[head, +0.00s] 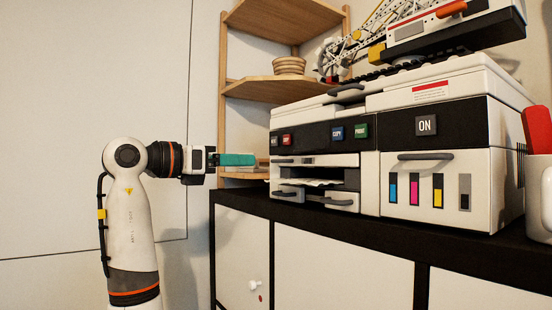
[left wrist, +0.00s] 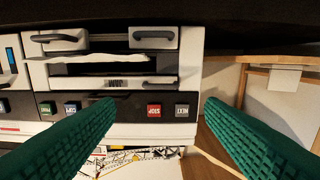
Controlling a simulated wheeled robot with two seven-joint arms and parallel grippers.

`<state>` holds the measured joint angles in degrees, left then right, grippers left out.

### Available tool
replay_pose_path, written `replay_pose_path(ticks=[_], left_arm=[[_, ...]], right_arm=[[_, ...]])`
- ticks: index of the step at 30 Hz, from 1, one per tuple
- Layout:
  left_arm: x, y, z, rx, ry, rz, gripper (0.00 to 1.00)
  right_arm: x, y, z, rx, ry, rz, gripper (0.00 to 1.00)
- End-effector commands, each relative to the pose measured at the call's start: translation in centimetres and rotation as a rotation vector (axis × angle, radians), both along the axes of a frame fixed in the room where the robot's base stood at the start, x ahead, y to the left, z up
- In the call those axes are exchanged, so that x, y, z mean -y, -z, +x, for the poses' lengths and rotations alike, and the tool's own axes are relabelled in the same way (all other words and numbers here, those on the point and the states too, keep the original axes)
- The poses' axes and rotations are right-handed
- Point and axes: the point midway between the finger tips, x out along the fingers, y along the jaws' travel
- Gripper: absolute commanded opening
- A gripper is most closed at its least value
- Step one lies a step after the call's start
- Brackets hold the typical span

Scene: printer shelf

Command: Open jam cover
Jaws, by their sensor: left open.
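The white and black toy printer (head: 320,133) stands on the dark-topped cabinet. A grey handle (head: 345,89) sits on its upper lid; which part is the jam cover is not labelled. Lower front drawers (head: 340,200) with grey handles and a paper slot look closed. My left gripper (head: 250,159), with green fingers, is at the printer's left end, apart from it and pointing right. In the left wrist view, upside down, the open green fingers (left wrist: 160,108) are spread with nothing held between them; the red STOP button (left wrist: 154,110) shows between them. My right gripper is not in view.
A wooden shelf (head: 270,90) with a stacked bowl (head: 289,66) stands behind. A white mug (head: 538,195) with a red item stands at the right cabinet edge. The ON panel (head: 426,126) and ink drawer (head: 435,187) fill the printer's right side. Open space lies in front of the cabinet.

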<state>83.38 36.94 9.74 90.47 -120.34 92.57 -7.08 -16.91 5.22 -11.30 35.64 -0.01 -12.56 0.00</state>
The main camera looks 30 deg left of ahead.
Motion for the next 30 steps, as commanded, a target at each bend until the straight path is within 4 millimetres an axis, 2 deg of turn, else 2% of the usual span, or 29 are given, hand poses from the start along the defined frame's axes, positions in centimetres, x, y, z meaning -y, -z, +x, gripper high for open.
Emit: replay_pose_path(ticks=[1, 5, 9, 13, 18, 26, 30], left_arm=[[0.6, -0.4, 1.1, -0.002, 0.007, -0.001, 0.64], [1.7, -0.4, 3.6, -0.002, 0.008, -0.003, 0.64], [2.7, -0.4, 6.0, -0.002, 0.007, -0.002, 0.64], [3.2, -0.3, 7.5, 0.0, 0.004, -0.002, 0.64], [3.6, -0.1, 8.5, 0.0, 0.002, 0.0, 0.64], [3.6, 0.0, 8.6, 0.0, 0.001, 0.0, 0.64], [3.6, 0.0, 8.6, 0.0, 0.002, 0.0, 0.44]], right_arm=[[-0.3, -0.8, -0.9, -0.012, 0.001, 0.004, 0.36], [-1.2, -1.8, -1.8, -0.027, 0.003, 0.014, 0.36], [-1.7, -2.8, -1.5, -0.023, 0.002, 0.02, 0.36], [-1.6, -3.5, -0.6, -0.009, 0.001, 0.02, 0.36], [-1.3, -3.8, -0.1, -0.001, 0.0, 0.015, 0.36], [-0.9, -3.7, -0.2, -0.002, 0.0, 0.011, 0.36], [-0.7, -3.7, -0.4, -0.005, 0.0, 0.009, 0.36]])
